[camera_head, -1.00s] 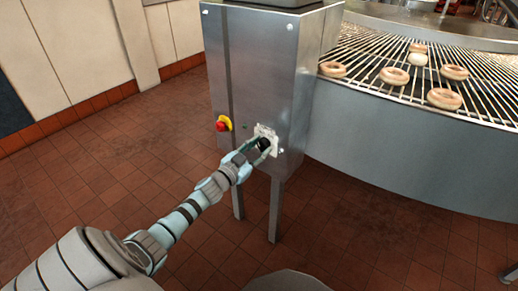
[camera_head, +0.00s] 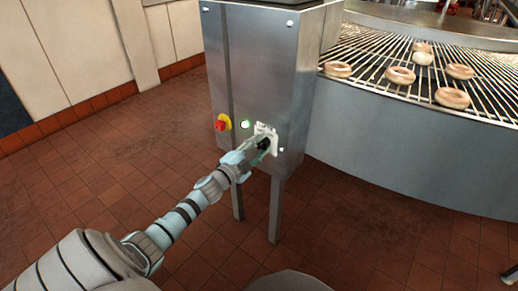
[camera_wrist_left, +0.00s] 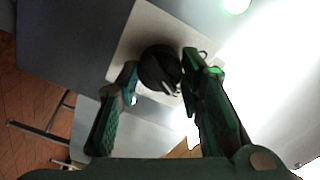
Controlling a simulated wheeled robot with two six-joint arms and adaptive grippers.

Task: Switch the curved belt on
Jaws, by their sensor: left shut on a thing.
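A black rotary knob (camera_wrist_left: 160,68) sits on a pale switch plate (camera_wrist_left: 128,50) on the side of a steel control cabinet (camera_head: 255,70). The plate also shows in the head view (camera_head: 267,131). My left gripper (camera_head: 262,145) is at the knob, with its two green fingers (camera_wrist_left: 160,82) on either side of it, shut on it. The fingers partly hide the knob in the head view. A green lamp (camera_head: 245,125) glows left of the plate; its light also shows in the left wrist view (camera_wrist_left: 236,5). The right gripper is not in view.
A red stop button on a yellow base (camera_head: 222,123) is left of the lamp. The curved wire belt (camera_head: 400,70) with several doughnuts (camera_head: 399,75) runs at the right above a grey side panel (camera_head: 400,145). The tiled floor in front is clear.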

